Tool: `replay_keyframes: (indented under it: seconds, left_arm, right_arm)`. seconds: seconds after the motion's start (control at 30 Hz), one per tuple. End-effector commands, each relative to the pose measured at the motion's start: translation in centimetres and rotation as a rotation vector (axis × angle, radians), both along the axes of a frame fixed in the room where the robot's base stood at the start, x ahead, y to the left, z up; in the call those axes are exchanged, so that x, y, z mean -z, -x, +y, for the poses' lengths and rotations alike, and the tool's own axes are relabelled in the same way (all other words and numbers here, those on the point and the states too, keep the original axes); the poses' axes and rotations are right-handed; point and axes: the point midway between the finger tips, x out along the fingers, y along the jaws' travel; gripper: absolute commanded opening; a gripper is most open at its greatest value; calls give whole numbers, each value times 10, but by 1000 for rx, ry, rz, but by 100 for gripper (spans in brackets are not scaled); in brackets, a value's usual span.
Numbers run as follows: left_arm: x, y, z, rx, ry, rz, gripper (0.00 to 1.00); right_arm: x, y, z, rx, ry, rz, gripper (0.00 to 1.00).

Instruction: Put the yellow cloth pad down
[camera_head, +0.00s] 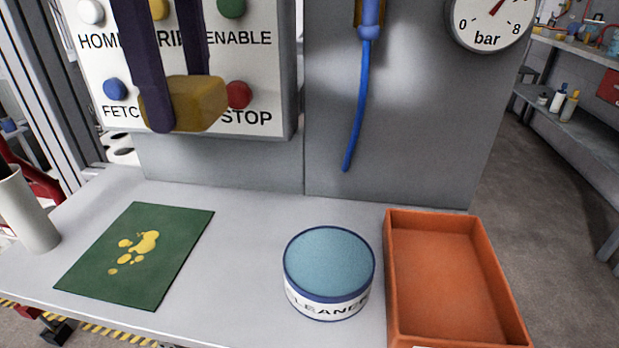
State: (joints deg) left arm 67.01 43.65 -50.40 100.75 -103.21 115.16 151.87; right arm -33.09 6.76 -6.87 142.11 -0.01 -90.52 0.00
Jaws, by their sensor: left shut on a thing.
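The yellow cloth pad (200,103) is a small block held up in the air in front of the button panel. My left gripper (175,105) is shut on it, with its two dark fingers coming down from the top of the view. The pad is well above the table and touches nothing below. My right gripper is not in view.
On the grey table (240,235) lie a green mat (105,262) with yellow blotches, a round cleaner tin (328,262) with a blue top and an empty orange tray (400,300). A pale cup (28,212) stands at the left. The button panel (262,95) is close behind the pad.

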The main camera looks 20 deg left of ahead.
Motion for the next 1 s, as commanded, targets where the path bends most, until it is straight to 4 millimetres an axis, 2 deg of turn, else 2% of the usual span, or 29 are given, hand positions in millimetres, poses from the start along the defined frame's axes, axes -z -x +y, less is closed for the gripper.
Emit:
replay_keyframes:
  seconds: [0.07,0.17,0.6,0.7,0.87,1.0]
  left_arm:
    - [2,0,0,0,0,1,14]
    - [15,1,0,0,0,4,14]
    - [134,1,0,-1,0,5,14]
    - [150,1,0,-1,0,2,14]
    - [163,0,0,0,0,1,14]
    - [183,1,-1,-2,2,3,14]
  right_arm:
    - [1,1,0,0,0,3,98]
    - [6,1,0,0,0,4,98]
    - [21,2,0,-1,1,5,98]
    - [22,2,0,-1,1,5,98]
    - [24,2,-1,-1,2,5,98]
    - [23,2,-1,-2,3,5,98]
